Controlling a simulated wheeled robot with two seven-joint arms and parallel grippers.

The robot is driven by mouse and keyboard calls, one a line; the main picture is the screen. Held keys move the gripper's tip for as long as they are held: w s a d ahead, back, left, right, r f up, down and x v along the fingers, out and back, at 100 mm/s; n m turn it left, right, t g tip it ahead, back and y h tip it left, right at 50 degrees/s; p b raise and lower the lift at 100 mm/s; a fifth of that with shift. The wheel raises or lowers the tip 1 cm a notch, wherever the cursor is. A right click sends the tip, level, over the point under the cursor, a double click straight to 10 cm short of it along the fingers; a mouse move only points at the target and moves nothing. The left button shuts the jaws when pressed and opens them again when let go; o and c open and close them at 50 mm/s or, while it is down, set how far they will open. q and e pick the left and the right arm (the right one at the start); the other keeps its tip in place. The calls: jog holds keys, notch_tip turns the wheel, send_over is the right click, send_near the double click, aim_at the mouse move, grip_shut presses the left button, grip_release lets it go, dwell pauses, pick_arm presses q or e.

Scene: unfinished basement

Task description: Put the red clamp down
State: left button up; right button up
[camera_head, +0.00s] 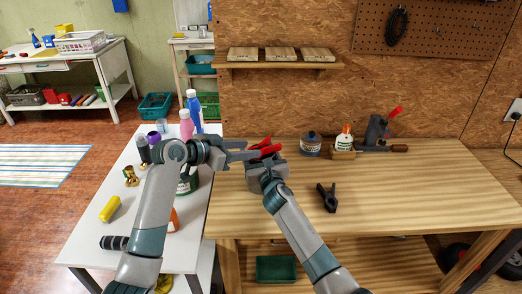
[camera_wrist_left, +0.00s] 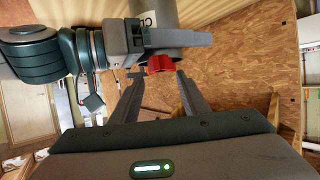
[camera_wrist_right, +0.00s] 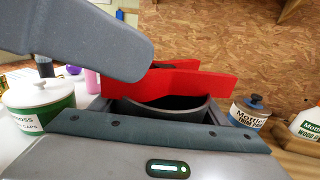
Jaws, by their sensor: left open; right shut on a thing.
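In the left wrist view the clamp shows between and beyond the open fingertips (camera_wrist_left: 156,74). Whether the left fingers touch it, I cannot tell.
A black clamp (camera_head: 327,197) lies on the workbench. A blue-labelled jar (camera_head: 310,144), a glue bottle (camera_head: 344,138) and a grey holder (camera_head: 375,130) stand behind it. The workbench's right side is clear. A white table (camera_head: 96,235) with bottles and a yellow item (camera_head: 110,208) stands left.

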aim_at(260, 147)
pick_arm(q)
jog(key=shift+x, duration=2.6)
jog(key=shift+a, duration=0.15)
jog(key=shift+c, duration=0.2)
jog(key=c, duration=0.8)
jog(key=shift+c, duration=0.2)
jog(key=shift+r, duration=0.1)
notch_tip(260, 147, up, 10)
